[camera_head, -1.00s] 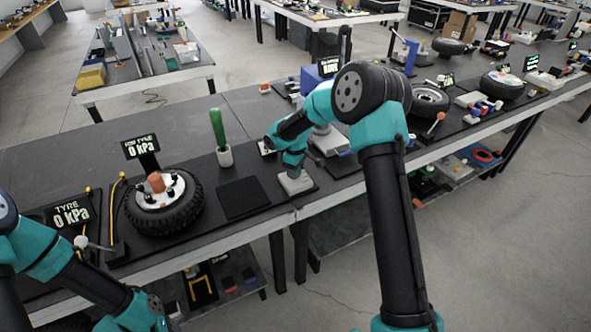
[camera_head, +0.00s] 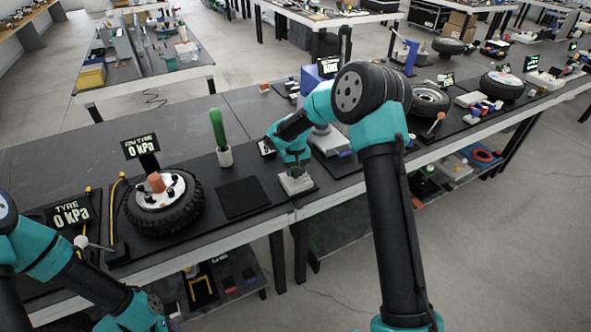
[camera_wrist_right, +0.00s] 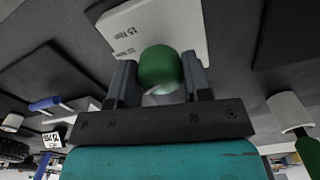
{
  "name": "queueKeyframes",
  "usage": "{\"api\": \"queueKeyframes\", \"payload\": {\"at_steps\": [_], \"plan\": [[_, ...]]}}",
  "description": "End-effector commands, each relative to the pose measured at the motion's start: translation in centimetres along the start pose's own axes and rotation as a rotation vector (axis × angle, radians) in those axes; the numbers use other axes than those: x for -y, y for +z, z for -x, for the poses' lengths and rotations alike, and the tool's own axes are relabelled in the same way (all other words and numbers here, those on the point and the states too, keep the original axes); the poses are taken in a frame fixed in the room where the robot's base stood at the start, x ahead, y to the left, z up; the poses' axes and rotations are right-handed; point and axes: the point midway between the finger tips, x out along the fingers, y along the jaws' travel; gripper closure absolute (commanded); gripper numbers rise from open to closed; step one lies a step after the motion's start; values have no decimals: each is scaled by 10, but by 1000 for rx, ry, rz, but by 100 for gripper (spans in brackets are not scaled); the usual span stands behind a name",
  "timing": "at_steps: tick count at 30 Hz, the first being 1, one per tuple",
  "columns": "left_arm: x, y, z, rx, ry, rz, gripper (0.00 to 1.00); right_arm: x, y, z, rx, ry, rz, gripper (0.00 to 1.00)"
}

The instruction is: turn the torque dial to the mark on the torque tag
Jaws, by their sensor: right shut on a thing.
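A small pale block (camera_head: 295,185) sits on a dark mat at the bench's front edge. My right gripper (camera_head: 293,174) points down onto its top; the jaws are small and partly hidden there. In the right wrist view, the fingers (camera_wrist_right: 160,76) stand either side of a round green knob, the torque dial (camera_wrist_right: 158,64), and are shut on it. The block's white face (camera_wrist_right: 150,25) carries printing that looks like "1.5 Nm" and a smaller line; I cannot tell whether this is the torque tag. The dial's pointer is not clear. My left gripper is out of view.
A scale-like device (camera_head: 330,140) stands just behind right.

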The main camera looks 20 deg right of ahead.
Motion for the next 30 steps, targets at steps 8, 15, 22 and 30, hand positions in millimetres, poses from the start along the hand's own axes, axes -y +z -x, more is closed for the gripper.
{"api": "queueKeyframes", "payload": {"at_steps": [8,15,22,30], "plan": [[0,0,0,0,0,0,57,0,0,0,1,0,-51,79],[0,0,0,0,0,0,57,0,0,0,1,0,-51,79],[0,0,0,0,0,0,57,0,0,0,1,0,-51,41],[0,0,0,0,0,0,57,0,0,0,0,0,-50,31]]}}
